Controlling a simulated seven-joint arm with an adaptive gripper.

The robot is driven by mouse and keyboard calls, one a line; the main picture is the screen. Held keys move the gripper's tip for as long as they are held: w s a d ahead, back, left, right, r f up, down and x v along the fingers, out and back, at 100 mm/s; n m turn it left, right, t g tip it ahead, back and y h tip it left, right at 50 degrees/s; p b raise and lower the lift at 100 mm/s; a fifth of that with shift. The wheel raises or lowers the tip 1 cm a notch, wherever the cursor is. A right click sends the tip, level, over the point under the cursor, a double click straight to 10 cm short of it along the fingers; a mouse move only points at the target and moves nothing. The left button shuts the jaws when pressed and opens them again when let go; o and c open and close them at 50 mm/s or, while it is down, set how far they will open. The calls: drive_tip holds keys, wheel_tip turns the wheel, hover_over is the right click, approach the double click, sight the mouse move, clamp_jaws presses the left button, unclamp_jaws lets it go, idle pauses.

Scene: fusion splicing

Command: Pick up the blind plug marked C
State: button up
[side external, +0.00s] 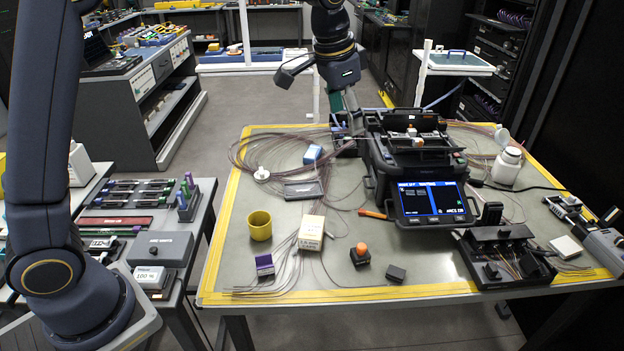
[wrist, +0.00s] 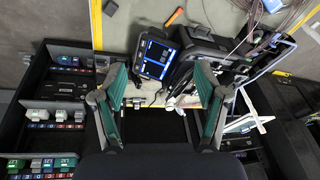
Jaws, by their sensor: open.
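My gripper (side external: 341,108) hangs above the back of the worktable, behind the fusion splicer in the side external view. In the wrist view its two green-padded fingers (wrist: 162,98) stand wide apart with nothing held between them. I cannot make out a blind plug marked C in either view. In the wrist view, small grey and green plug-like blocks (wrist: 55,115) sit in a black rack at the left, with more blocks (wrist: 42,163) below them. Their letters are too small to read. The rack is left of my gripper and apart from it.
The splicer (side external: 415,160) with its lit screen (side external: 432,201) stands on the yellow-edged table (side external: 225,240). Coiled fibres lie around it. A yellow cup (side external: 259,226), an orange-knobbed block (side external: 360,255) and a black tray (side external: 500,262) are in front. A side bench (side external: 195,220) is at left.

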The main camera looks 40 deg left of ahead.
drive_tip(key=w+d+f+m+g, duration=0.1)
drive_tip(key=w+d+f, duration=0.15)
drive_tip(key=f, duration=0.45)
drive_tip(key=w+d+f+g, duration=0.1)
drive_tip(key=w+d+f, duration=0.15)
drive_tip(key=f, duration=0.45)
drive_tip(key=g, duration=0.1)
approach(362, 246)
drive_tip(key=f, duration=0.5)
drive_tip(key=shift+w+d+f, duration=0.1)
drive_tip(key=shift+d+f, duration=0.2)
drive_tip(key=shift+d, duration=0.1)
drive_tip(key=shift+a+f, duration=0.2)
drive_tip(key=shift+f, duration=1.25)
drive_tip(key=shift+a+f, duration=0.15)
drive_tip(key=shift+f, duration=1.3)
drive_tip(key=c, duration=1.2)
drive_tip(key=shift+r, duration=0.1)
drive_tip(key=shift+c, duration=0.2)
